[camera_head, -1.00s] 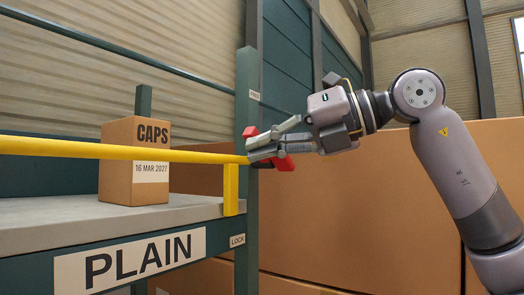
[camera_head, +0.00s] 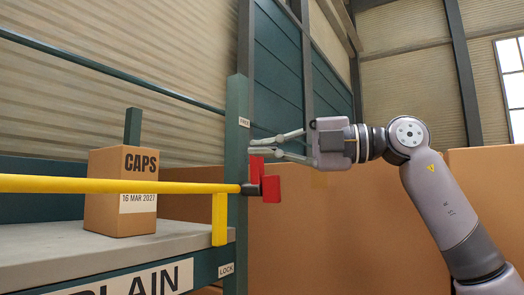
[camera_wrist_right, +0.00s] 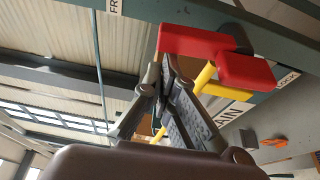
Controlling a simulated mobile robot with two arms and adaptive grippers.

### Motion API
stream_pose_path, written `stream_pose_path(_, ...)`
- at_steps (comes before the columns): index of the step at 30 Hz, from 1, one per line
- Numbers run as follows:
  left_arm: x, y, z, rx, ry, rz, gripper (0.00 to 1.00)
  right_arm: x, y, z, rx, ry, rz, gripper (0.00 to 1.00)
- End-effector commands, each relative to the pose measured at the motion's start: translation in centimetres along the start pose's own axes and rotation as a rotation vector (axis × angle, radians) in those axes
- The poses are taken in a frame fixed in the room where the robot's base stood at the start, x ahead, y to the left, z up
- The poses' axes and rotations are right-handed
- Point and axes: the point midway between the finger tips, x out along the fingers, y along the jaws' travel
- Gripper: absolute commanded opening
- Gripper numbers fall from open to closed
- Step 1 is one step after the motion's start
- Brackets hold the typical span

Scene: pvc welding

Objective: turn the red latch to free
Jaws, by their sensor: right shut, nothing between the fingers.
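The red latch (camera_head: 271,189) has two red paddles on a dark hub at the end of the yellow bar (camera_head: 120,185), beside the green post. One paddle stands up beside the post and the other sticks out to the right. My right gripper (camera_head: 252,147) is shut and empty, with its fingertips just above the latch and beside the post. The wrist view shows the red latch (camera_wrist_right: 195,41) close past the shut fingers of my right gripper (camera_wrist_right: 166,75). My left gripper is not in view.
The green post (camera_head: 236,150) carries a FREE label (camera_head: 244,122) above the latch and a LOCK label (camera_head: 226,270) below. A CAPS box (camera_head: 120,205) stands on the grey shelf (camera_head: 50,245) behind the yellow bar. Large brown boxes (camera_head: 350,240) fill the lower background.

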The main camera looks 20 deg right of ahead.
Motion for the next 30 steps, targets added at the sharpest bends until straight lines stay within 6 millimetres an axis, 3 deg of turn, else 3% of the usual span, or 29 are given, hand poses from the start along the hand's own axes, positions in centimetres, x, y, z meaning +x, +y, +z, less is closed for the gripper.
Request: stream_pose_path(30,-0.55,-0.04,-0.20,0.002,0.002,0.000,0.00,-0.03,0.30,0.90,0.073,0.003,0.024,0.00)
